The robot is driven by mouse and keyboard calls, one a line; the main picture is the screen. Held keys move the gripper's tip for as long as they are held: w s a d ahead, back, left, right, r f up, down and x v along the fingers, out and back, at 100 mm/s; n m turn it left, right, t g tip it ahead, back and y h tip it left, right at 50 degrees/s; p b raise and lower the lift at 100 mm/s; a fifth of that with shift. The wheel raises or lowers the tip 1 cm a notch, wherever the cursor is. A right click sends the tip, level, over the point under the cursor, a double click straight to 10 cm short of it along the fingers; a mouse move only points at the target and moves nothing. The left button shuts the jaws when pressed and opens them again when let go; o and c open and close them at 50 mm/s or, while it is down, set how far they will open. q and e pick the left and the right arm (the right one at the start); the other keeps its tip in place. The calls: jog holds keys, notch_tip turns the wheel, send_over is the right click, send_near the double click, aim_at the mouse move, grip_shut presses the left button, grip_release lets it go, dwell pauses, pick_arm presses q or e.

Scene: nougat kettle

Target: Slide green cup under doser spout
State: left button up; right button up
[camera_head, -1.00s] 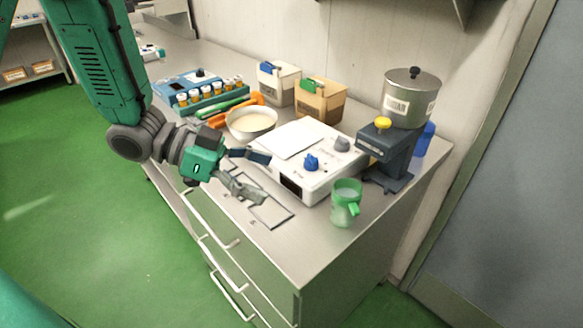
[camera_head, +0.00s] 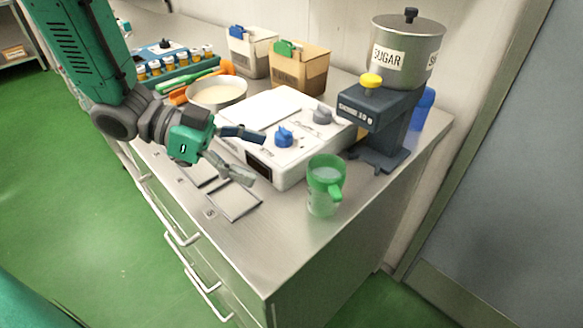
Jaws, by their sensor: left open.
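The green cup (camera_head: 324,187) is translucent and stands upright on the steel counter near its front right corner, its handle facing right and toward me. The doser (camera_head: 380,125) is dark blue-grey with a yellow button and a steel hopper labelled SUGAR (camera_head: 405,52). It stands behind and to the right of the cup. The spout itself is hard to make out; the cup is in front of the doser, not under it. My left gripper (camera_head: 258,156) is open and empty, left of the cup and in front of the white hot plate, apart from the cup. My right gripper is not in view.
The white hot plate (camera_head: 262,118) with blue and grey knobs stands behind my left gripper. A bowl (camera_head: 216,93), two small boxes (camera_head: 299,68) and a blue vial rack (camera_head: 160,72) are further back. Dark outlined rectangles mark the counter's front. A blue object (camera_head: 424,106) stands behind the doser.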

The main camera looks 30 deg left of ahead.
aim_at(315, 166)
pick_arm(q)
jog(key=b+x, duration=0.1)
jog(key=x, duration=1.1)
jog(key=shift+w+d+f+b, duration=0.1)
jog(key=shift+d+b, duration=0.25)
jog(key=shift+b, duration=0.05)
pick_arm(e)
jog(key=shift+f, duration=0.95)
pick_arm(q)
jog(key=c, duration=1.4)
jog(key=shift+w+d+p, duration=0.15)
jog(key=shift+w+p, duration=0.35)
jog(key=shift+w, duration=0.55)
jog(key=shift+c, duration=0.2)
jog(key=shift+w+r, duration=0.2)
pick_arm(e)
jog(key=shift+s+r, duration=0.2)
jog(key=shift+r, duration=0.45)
